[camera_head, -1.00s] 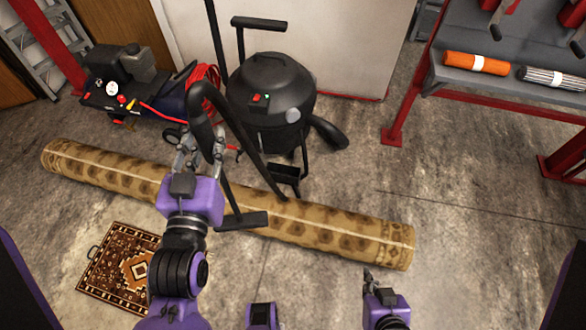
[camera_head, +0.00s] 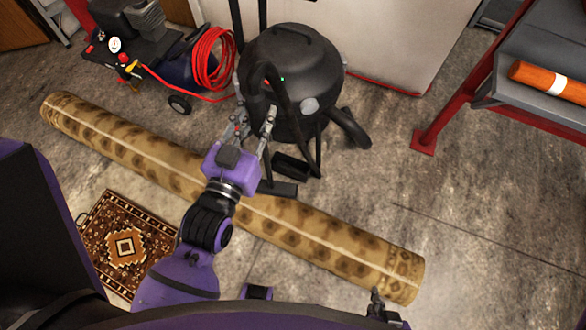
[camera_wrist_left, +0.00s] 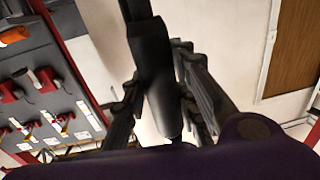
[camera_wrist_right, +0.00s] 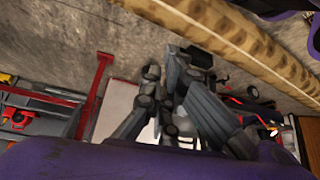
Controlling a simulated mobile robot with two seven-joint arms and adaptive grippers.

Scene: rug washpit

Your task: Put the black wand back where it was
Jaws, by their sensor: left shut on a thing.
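The black wand (camera_head: 263,72) is a dark tube with a bent top and a flat floor nozzle (camera_head: 278,188). My left gripper (camera_head: 255,122) is shut on it, in front of the black vacuum (camera_head: 298,60). The left wrist view shows the wand (camera_wrist_left: 150,60) between the two fingers (camera_wrist_left: 160,100). In the head view the nozzle shows beside the rolled rug, near the vacuum's base; I cannot tell whether it touches the floor. My right gripper (camera_head: 377,298) is low in the head view, near the rug's right end. Its fingers (camera_wrist_right: 163,85) hold nothing visible.
A long rolled tan rug (camera_head: 320,248) lies across the floor before the vacuum. A compressor (camera_head: 135,50) with a red hose stands at the left. A small patterned rug (camera_head: 125,246) lies front left. A red-framed grey bench (camera_head: 545,60) is at the right.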

